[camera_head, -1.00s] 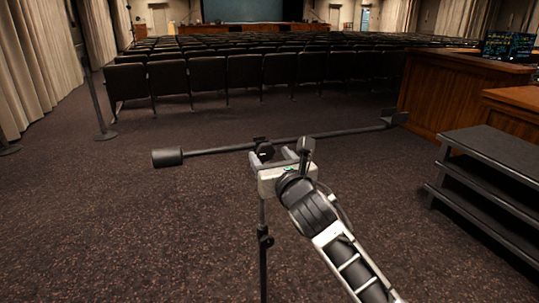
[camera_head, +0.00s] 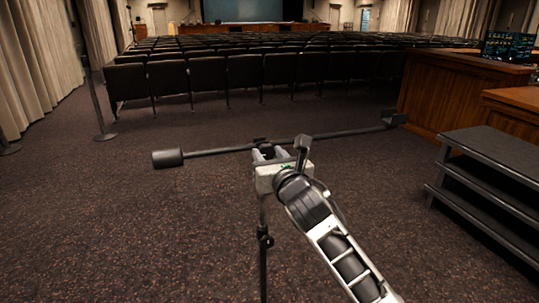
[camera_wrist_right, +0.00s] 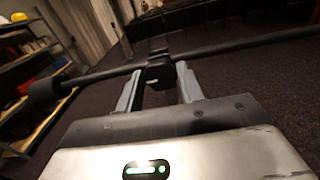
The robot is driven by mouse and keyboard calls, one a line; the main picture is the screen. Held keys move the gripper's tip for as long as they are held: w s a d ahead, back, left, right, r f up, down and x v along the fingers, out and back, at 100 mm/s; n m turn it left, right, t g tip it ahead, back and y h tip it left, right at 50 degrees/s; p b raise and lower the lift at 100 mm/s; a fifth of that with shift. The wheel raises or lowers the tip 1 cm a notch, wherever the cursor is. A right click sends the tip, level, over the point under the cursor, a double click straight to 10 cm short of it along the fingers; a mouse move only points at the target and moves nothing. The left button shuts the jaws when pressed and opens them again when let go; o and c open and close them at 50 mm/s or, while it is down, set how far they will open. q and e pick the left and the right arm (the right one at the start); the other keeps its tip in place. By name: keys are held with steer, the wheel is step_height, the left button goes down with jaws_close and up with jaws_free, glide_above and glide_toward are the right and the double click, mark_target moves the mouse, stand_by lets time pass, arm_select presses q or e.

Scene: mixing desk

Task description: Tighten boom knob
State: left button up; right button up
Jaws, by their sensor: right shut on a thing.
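A black boom (camera_head: 215,150) lies nearly level across the top of a thin dark stand (camera_head: 263,240), with a cylindrical counterweight (camera_head: 168,158) at its left end. The dark boom knob (camera_wrist_right: 160,74) sits at the boom's clamp, in the middle of the right wrist view. My right gripper (camera_head: 269,154) is shut on the boom knob, with one finger on either side of it in the right wrist view (camera_wrist_right: 159,82). In the head view the gripper and its wrist partly hide the clamp. My left gripper is not in view.
A black stepped rack (camera_head: 490,165) and wooden desks (camera_head: 450,95) stand at the right. Rows of dark seats (camera_head: 245,72) fill the back. A post on a base (camera_head: 100,110) stands at the left. Carpet around the stand is clear. Shelves (camera_wrist_right: 30,65) show in the right wrist view.

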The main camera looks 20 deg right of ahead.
steer(key=shift+m+p, duration=0.45)
steer(key=shift+m, duration=0.05)
steer(key=m+p, duration=0.2)
steer(key=m, duration=0.1)
steer(key=shift+d, duration=0.1)
steer(key=m+p, duration=0.2)
steer(key=m, duration=0.3)
steer(key=shift+f+m, duration=0.1)
steer(key=shift+m, duration=0.3)
steer(key=m+p, duration=0.1)
steer(key=m, duration=0.4)
steer(key=shift+d+f+m+p, duration=0.1)
steer(key=shift+f+m+p, duration=0.05)
steer(key=shift+m+p, duration=0.25)
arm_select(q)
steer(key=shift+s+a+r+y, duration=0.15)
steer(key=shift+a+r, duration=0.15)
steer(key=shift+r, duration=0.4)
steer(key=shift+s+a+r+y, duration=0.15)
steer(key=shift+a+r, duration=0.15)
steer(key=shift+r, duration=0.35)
arm_select(e)
steer(key=shift+m, duration=1.2)
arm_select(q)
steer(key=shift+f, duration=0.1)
arm_select(e)
steer(key=o, duration=1)
steer(key=shift+s, duration=0.1)
